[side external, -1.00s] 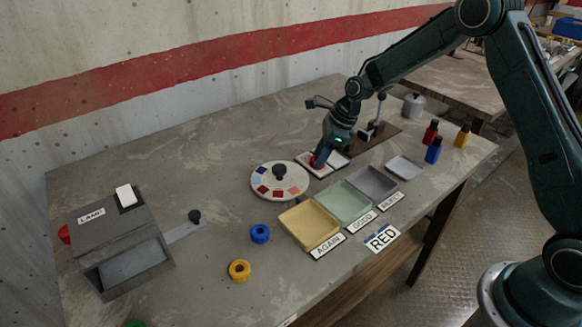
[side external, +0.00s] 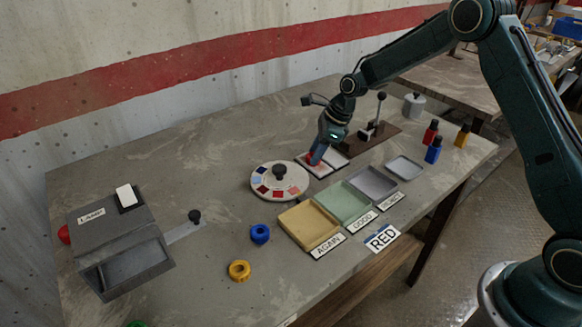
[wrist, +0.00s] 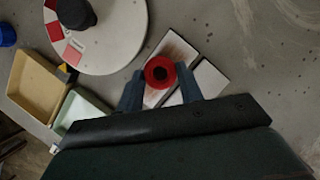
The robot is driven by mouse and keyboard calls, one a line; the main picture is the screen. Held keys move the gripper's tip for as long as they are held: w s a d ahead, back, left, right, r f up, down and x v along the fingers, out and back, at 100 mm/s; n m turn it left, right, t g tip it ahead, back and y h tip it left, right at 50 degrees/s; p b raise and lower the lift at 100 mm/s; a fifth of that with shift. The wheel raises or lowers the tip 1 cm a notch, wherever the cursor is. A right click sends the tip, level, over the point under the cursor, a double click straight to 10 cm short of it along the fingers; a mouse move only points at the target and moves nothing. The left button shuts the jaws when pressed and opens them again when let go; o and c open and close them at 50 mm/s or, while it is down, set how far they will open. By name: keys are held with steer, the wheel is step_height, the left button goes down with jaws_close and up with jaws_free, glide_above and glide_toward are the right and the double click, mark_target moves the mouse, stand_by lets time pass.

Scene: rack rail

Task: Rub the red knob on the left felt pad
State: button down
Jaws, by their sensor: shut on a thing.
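The red knob (wrist: 159,72) is between the two fingers of my gripper (wrist: 160,90) in the wrist view, its dark centre facing the camera. My gripper (side external: 313,161) is shut on it and is low at the felt pads in the side view. The left felt pad (wrist: 179,49) is pale with a reddish-brown smear, and the knob is over it, covering part. Whether the knob presses on the felt cannot be told. The right felt pad (wrist: 207,80) is beside it, white and clean where it shows.
A round white disc (side external: 262,190) with coloured patches and a dark knob is close on the left. Yellow, green and grey trays (side external: 309,224) lie in front. A lever stand (side external: 380,130) is behind right.

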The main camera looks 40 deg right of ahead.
steer(key=shift+w+f, duration=0.1)
steer(key=shift+w, duration=0.5)
steer(key=shift+w, duration=0.1)
steer(key=shift+w, duration=0.6)
steer(key=shift+s, duration=0.2)
steer(key=shift+s, duration=0.55)
steer(key=shift+s, duration=0.25)
steer(key=shift+s, duration=0.5)
steer(key=shift+s, duration=0.2)
